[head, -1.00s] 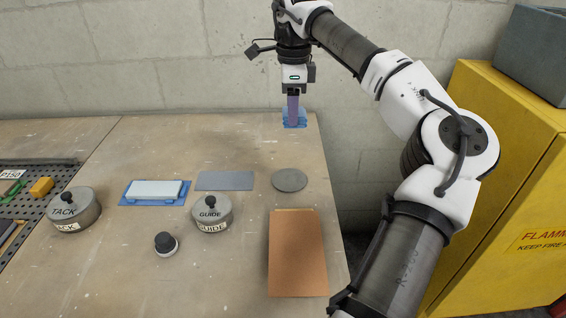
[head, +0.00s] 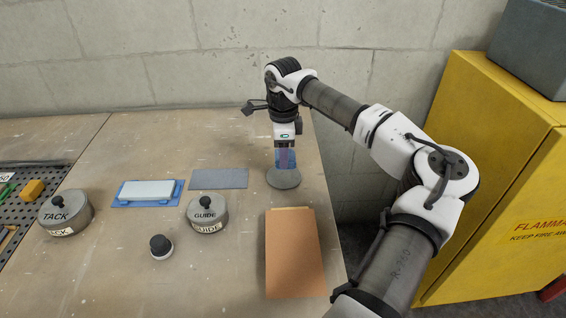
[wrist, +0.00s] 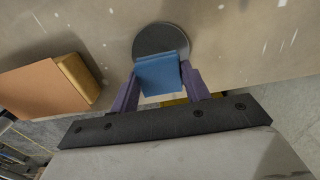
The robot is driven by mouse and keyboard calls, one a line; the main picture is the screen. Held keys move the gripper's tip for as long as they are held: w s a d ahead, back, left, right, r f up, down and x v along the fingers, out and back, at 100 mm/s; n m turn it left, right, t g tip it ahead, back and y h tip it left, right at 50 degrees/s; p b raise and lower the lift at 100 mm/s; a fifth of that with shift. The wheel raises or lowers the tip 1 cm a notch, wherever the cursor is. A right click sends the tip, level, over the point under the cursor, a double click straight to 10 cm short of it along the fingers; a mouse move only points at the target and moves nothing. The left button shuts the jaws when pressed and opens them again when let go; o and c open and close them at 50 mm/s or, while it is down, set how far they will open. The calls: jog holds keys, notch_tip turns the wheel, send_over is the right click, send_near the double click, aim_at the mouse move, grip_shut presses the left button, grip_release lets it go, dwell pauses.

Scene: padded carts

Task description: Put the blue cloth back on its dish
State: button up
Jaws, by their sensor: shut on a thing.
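The blue cloth (wrist: 158,74) is a folded pad between the two purple fingers of my gripper (wrist: 160,88) in the wrist view. My gripper (head: 285,158) is shut on it. In the head view the cloth (head: 279,159) shows partly behind the fingers, above a round grey dish (head: 284,180). In the wrist view the dish (wrist: 160,37) lies beyond the cloth, which overlaps its near edge. I cannot tell whether the cloth touches the dish.
A brown block (head: 292,252) lies in front of the dish. A grey sheet (head: 219,178), a whetstone on a blue base (head: 146,203), lidded GUIDE (head: 207,217) and TACK (head: 66,216) pots and a dark knob (head: 162,246) stand left. A yellow cabinet (head: 480,170) is at right.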

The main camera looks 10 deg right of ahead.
jog(key=shift+f, duration=2.5)
jog(key=o, duration=0.9)
jog(key=shift+o, duration=0.2)
jog(key=shift+r+p, duration=0.1)
jog(key=shift+p, duration=0.2)
notch_tip(320, 180, up, 12)
jog(key=shift+r+b, duration=0.1)
jog(key=shift+b, duration=0.7)
